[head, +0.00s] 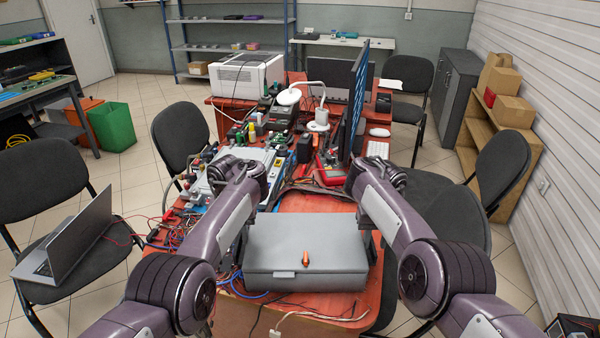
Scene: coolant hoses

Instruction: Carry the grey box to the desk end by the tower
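A closed grey box (305,238) lies flat at the near end of the red desk (312,203), between my two arms. A small orange thing (306,259) shows at its front edge. My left gripper (222,170) is beyond the box to the left, above cluttered equipment. My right gripper (378,176) is beyond the box to the right, near the desk's right edge.
Circuit boards, cables and bottles crowd the desk's left side. A monitor (354,105), white keyboard (378,149) and red device (328,177) are on the right. Black chairs flank the desk; a laptop (70,240) sits on the left one. A bare red patch lies just beyond the box.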

